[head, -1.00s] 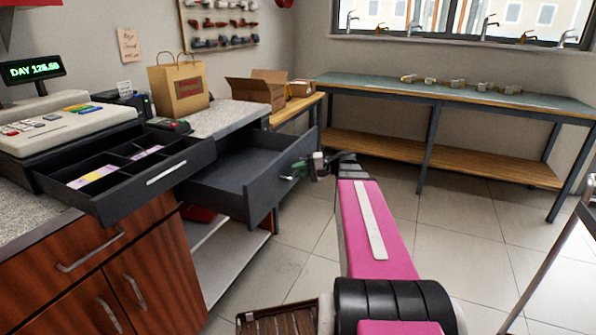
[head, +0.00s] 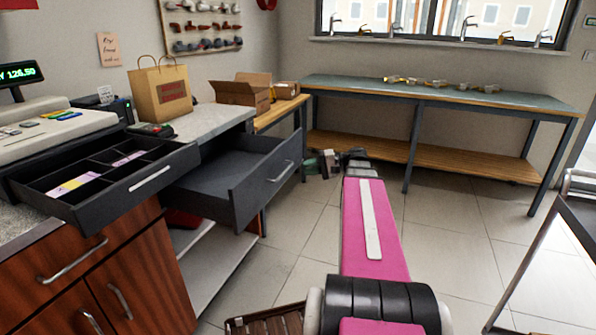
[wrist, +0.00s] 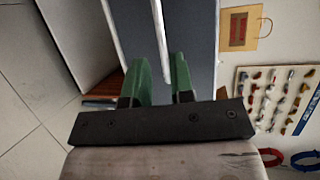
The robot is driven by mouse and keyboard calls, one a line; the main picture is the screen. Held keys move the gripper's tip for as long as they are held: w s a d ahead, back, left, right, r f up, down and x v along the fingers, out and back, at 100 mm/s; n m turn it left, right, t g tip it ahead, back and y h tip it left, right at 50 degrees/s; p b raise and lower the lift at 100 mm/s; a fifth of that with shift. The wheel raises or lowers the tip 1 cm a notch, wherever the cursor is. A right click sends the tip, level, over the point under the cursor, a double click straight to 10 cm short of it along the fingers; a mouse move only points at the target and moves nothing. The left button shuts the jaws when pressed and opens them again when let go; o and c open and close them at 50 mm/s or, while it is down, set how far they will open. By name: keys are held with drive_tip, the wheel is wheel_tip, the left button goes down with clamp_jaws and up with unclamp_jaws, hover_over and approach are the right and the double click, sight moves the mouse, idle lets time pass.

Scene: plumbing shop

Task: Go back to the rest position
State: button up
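My gripper (head: 328,164) is out past the open grey drawer (head: 228,190), in front of it and to the right of its handle (head: 281,171). A gap shows between the gripper and the handle in the head view. In the wrist view, the two green fingers (wrist: 160,83) stand apart, and I see nothing held between them. The grey drawer front also shows beyond the fingers in the wrist view (wrist: 192,30). My pink arm stretches forward over the floor.
The open cash drawer (head: 178,190) sticks out at the left under the register (head: 55,130). A paper bag (head: 160,95) and a cardboard box (head: 240,94) stand behind. A long workbench (head: 430,92) runs along the back. A dark-topped stand (head: 580,220) is at the right. Tiled floor between is clear.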

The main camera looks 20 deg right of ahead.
drive_tip(key=shift+s+d+r, duration=0.15)
drive_tip(key=shift+s+d, duration=0.05)
drive_tip(key=shift+d, duration=0.5)
drive_tip(key=s+a+f+n+g+h, duration=0.1)
drive_tip(key=s+a+f+h, duration=0.2)
drive_tip(key=f, duration=0.5)
drive_tip(key=s+a+f+n+g+h, duration=0.1)
drive_tip(key=s+a+f+h, duration=0.2)
drive_tip(key=a+f+h, duration=0.3)
drive_tip(key=s+a+f+n+g+h, duration=0.1)
drive_tip(key=s+a+f+h, duration=0.3)
drive_tip(key=f, duration=0.7)
drive_tip(key=shift+a+f+n+g+h, duration=0.4)
drive_tip(key=shift+n+h, duration=0.1)
drive_tip(key=shift+h, duration=0.6)
